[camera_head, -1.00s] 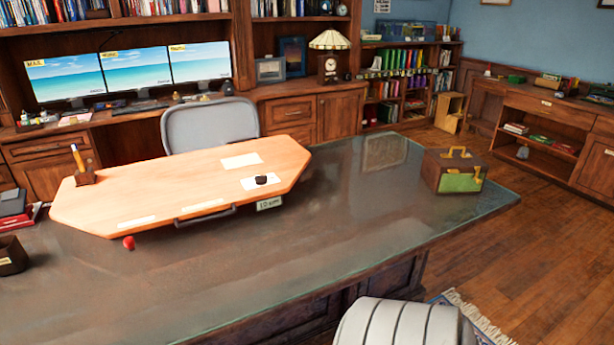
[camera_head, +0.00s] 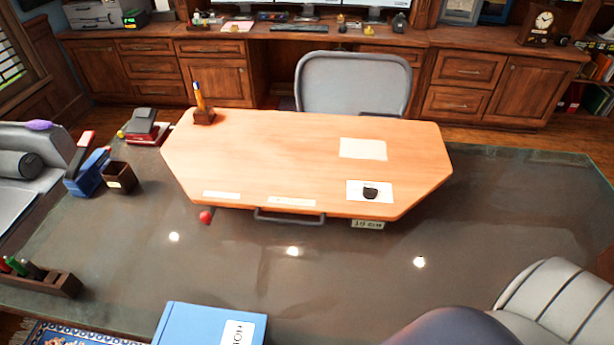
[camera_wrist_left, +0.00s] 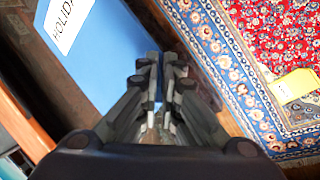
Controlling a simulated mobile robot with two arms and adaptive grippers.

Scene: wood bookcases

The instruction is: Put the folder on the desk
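The blue folder (camera_head: 205,326) shows at the bottom of the head view, in front of the desk's near edge, with a white label on it. In the left wrist view the folder (camera_wrist_left: 108,55) fills the upper left, its label reading "HOLIDA". My left gripper (camera_wrist_left: 160,75) has its fingers close together at the folder's edge and appears shut on it. The left gripper is not visible in the head view. The desk (camera_head: 330,270) has a dark, glossy top. My right gripper is not in view.
An orange-brown desk board (camera_head: 290,155) holds a pen holder (camera_head: 204,115) and papers. Left are a blue stapler-like item (camera_head: 88,172), a small dark box (camera_head: 119,178) and a pen tray (camera_head: 45,275). A ribbed light chair (camera_head: 560,295) stands right. The desk's front middle is clear.

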